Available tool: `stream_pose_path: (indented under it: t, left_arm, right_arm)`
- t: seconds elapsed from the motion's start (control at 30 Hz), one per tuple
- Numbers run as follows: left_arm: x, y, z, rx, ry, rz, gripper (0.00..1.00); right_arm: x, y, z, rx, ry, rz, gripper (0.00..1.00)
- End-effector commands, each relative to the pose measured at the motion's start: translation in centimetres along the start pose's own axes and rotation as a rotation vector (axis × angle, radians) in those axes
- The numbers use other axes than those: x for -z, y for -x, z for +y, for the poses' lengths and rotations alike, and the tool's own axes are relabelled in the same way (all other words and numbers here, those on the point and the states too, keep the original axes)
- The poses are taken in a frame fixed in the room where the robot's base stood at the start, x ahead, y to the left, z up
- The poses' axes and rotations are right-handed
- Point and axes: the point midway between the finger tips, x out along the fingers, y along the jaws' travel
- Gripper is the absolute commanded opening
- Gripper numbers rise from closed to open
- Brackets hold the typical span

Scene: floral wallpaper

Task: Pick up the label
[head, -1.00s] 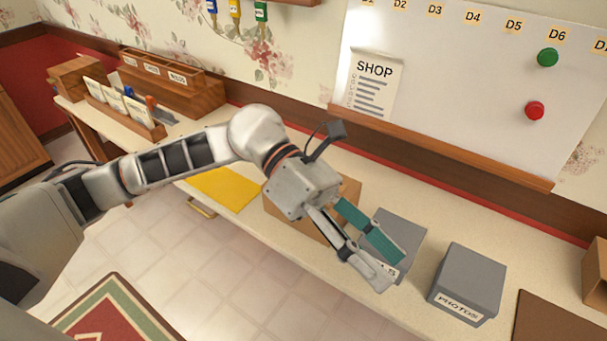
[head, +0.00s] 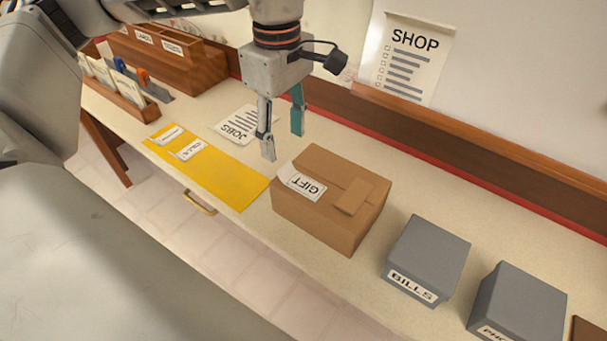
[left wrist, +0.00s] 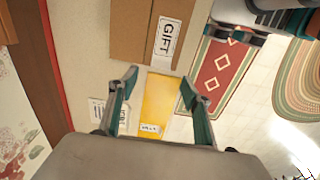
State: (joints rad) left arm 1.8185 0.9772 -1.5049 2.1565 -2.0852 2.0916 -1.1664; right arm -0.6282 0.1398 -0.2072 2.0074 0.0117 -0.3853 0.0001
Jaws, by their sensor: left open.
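Two small white labels lie on a yellow mat (head: 215,180): one at its far left (head: 168,133) and one (head: 189,149) beside it. One small label (left wrist: 150,128) on the mat shows between the fingers in the left wrist view. A white GIFT label (head: 303,186) is on top of a brown cardboard box (head: 335,222); it also shows in the left wrist view (left wrist: 167,42). My left gripper (head: 283,143) is open and empty, pointing down above the counter behind the box's left corner.
A JOBS sheet (head: 240,125) lies behind the mat. A grey BILLS box (head: 432,250) and another grey box (head: 520,295) stand to the right. Wooden organisers (head: 165,60) are at the far left. A SHOP sheet (head: 408,55) hangs on the wall board.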

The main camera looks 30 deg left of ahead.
Motion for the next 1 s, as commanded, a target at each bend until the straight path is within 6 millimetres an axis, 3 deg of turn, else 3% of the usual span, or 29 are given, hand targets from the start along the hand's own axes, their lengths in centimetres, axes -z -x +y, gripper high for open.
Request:
stream_pose_path:
  t: [0.57,0.83,0.97,1.0]
  left_arm:
    - [0.3,-6.7,-0.2,0.007,-0.001,-0.003,0.49]
    - [0.2,-7.0,-0.1,0.001,0.000,-0.003,0.49]
    - [0.2,-7.0,-0.1,0.001,0.000,-0.003,0.20]
    - [0.2,-7.0,-0.1,0.001,-0.001,-0.003,0.20]
  right_arm:
    - [-1.6,-0.2,0.3,-0.007,0.011,-0.019,0.40]
    - [-1.2,-0.2,0.4,-0.008,0.012,-0.013,0.40]
    - [-1.1,-0.2,0.3,-0.008,0.011,-0.011,0.40]
    - [-1.1,-0.2,0.3,-0.007,0.011,-0.011,0.40]
